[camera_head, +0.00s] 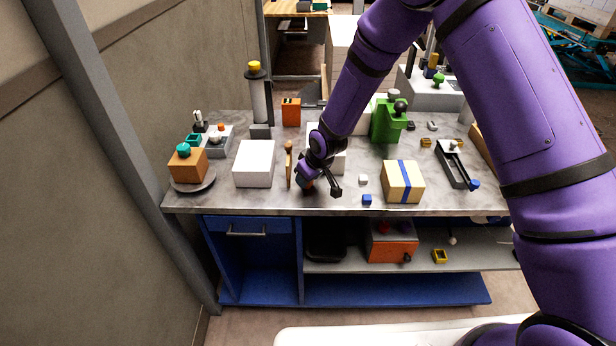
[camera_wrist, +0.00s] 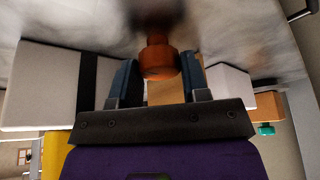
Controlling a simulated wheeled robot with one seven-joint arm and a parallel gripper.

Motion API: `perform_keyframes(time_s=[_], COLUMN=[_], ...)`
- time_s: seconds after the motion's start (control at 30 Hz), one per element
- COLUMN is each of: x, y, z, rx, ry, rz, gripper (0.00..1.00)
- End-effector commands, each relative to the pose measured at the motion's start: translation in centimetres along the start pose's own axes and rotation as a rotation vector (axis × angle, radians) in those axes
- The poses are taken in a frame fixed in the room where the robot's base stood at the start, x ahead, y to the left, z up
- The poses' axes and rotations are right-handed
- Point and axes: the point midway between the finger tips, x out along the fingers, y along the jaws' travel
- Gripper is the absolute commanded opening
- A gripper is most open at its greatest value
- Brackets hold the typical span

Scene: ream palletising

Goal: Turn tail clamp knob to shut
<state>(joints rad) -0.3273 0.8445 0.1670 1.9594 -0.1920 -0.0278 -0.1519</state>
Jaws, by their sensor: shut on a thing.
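My gripper (camera_head: 308,183) is low over the front middle of the bench, partly hidden by my own wrist. In the wrist view my gripper (camera_wrist: 159,66) has its two blue-grey fingers on either side of an orange-brown knob-like piece (camera_wrist: 158,62), shut on it. The piece's far end is dark and blurred. A tan wooden part (camera_wrist: 165,93) shows behind it between the fingers. I cannot tell for sure that this piece is the tail clamp knob. A grey slotted fixture (camera_head: 455,170) with a blue knob (camera_head: 475,185) stands at the right, apart from my gripper.
A white box (camera_head: 254,165) and an upright wooden piece (camera_head: 288,168) stand just left of my gripper. A green fixture (camera_head: 387,122) stands behind.

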Motion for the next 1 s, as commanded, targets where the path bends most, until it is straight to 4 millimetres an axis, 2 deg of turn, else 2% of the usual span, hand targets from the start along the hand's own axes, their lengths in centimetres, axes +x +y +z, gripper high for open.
perform_keyframes(time_s=[0.53,0.57,0.63,0.67,1.0], x=[-0.01,-0.01,-0.01,-0.01,-0.31], y=[0.06,0.05,0.05,0.04,0.03], z=[0.0,0.0,0.01,0.01,-0.01], rx=[0.024,0.024,0.024,0.024,0.023], ry=[0.0,0.0,0.0,0.0,0.0], rz=[0.01,0.01,0.01,0.01,0.01], gripper=[0.18,0.49,0.65,0.68,0.68])
